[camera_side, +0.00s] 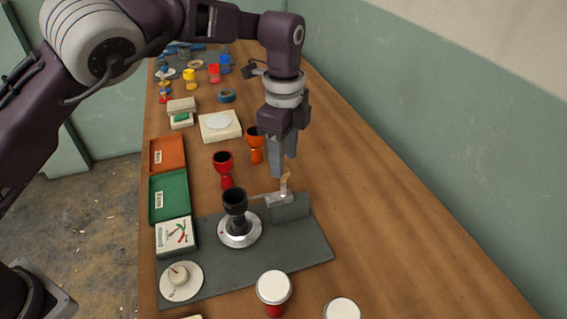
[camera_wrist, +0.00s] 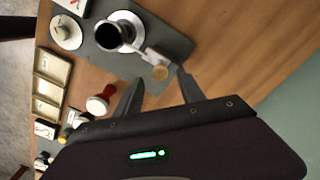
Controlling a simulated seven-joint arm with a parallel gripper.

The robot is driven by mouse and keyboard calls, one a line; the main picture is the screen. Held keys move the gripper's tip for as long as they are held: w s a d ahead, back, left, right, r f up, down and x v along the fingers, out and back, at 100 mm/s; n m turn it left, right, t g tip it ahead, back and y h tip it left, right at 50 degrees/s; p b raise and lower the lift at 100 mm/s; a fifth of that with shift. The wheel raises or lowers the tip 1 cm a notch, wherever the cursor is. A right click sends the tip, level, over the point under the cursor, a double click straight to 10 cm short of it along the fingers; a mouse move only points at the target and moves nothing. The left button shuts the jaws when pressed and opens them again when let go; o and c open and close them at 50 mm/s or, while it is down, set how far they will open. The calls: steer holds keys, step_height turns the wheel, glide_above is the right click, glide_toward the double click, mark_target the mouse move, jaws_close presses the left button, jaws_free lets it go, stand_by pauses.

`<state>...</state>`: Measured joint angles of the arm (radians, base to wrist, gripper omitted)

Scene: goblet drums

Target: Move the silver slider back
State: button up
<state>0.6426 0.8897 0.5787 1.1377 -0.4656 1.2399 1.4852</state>
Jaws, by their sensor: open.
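The silver slider (camera_side: 279,200) sits at a dark grey raised block (camera_side: 291,208) on a grey base plate (camera_side: 290,255). A tan upright knob (camera_side: 285,181) stands on it, and a thin rod points left toward a black goblet drum (camera_side: 235,202). The drum stands upright on a round silver disc (camera_side: 240,236). In the wrist view the slider (camera_wrist: 151,56) and its round knob top (camera_wrist: 160,73) lie just beyond the fingertips. My gripper (camera_side: 281,168) is open, pointing down, just above and behind the knob. In the wrist view my open fingers (camera_wrist: 160,80) flank the knob's line, holding nothing.
A white dial (camera_side: 181,281) and a box (camera_side: 176,237) stand at the plate's left. Green (camera_side: 169,197) and orange (camera_side: 167,155) trays line the left edge. Red (camera_side: 224,168) and orange (camera_side: 256,143) goblets stand behind. The table right of the plate is clear.

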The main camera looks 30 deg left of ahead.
steer(key=shift+f, duration=1.3)
jaws_close()
stand_by(0.4)
